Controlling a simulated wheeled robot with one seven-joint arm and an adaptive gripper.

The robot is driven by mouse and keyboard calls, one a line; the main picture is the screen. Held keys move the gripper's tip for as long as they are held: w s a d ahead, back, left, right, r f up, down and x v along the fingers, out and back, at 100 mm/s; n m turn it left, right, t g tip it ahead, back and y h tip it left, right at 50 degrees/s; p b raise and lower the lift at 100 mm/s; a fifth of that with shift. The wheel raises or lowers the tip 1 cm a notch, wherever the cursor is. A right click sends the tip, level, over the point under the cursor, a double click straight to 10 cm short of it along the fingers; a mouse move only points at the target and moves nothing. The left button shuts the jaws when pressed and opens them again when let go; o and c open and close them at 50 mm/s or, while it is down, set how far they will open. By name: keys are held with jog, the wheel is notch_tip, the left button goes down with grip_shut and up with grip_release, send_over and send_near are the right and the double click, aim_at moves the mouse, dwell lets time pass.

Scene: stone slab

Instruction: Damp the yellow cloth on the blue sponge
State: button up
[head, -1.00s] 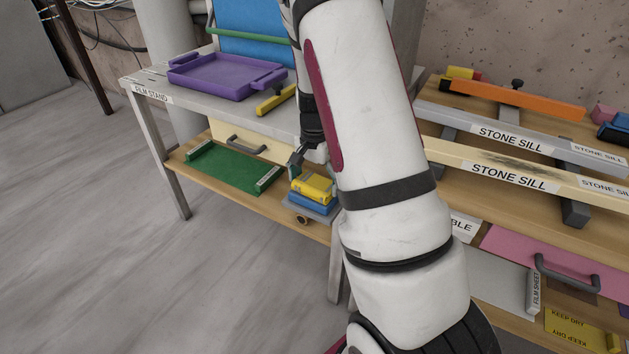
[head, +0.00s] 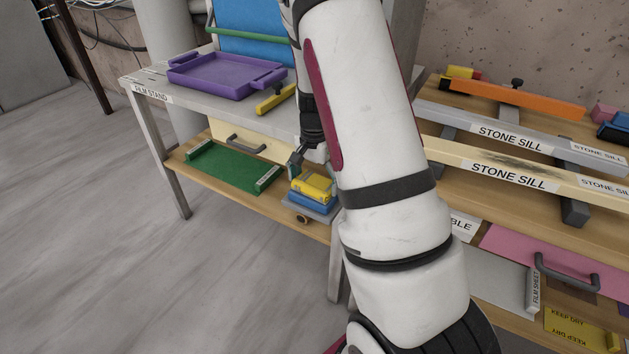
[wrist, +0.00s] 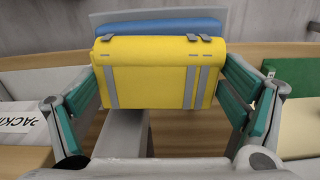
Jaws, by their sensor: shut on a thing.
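The yellow cloth (head: 313,185) is a folded yellow pad with grey straps; it also fills the middle of the wrist view (wrist: 155,75). My gripper (head: 297,168) is shut on it, with a green-padded finger at each side in the wrist view (wrist: 160,100). The blue sponge (head: 310,201) lies directly under the cloth on a grey tray (head: 318,216). In the wrist view the sponge (wrist: 160,26) shows as a blue strip beyond the cloth. Whether the cloth touches the sponge I cannot tell for sure. My arm hides the area to the right of the stack.
A green mat (head: 225,168) lies left on the same wooden shelf. Above, a purple tray (head: 220,75) and a yellow-and-black tool (head: 275,99) sit on the film stand (head: 152,93). A cream drawer (head: 238,140) is under its top. Stone sills (head: 500,133) are at right.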

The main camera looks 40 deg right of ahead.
aim_at(314, 181)
jog(key=shift+r+p, duration=2.6)
jog(key=shift+r, duration=0.9)
